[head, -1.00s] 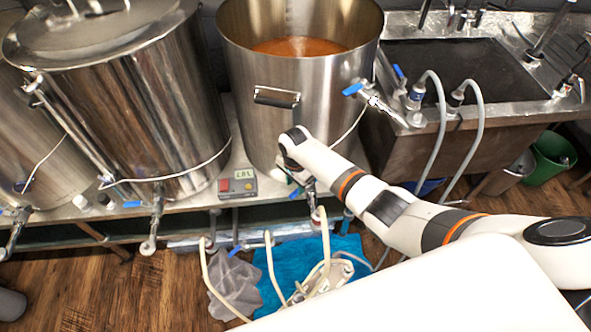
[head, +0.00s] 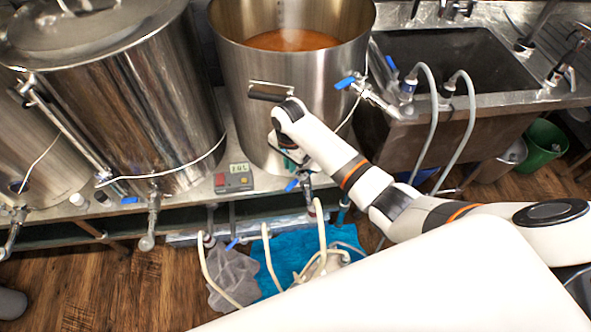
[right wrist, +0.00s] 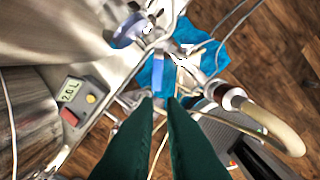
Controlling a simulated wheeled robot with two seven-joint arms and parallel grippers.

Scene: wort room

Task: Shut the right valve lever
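The large open steel kettle (head: 290,95) on the right holds orange-brown liquid. At its foot is a valve with a blue lever (head: 291,185) pointing left in the head view. In the right wrist view a blue lever (right wrist: 158,72) lies just beyond the fingertips, in line with the gap between them. My right gripper (right wrist: 161,101) has two dark green fingers, a little apart, with nothing seen held between them. In the head view my right gripper (head: 290,160) is just above the lower lever, mostly hidden by my wrist. My left gripper is out of view.
Another blue lever (head: 345,82) sits higher on the kettle's right side. A control box (head: 233,179) stands on the bench left of the kettle. Hoses (head: 268,258) and a blue cloth (head: 285,260) lie below. A sink (head: 450,65) is at the right.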

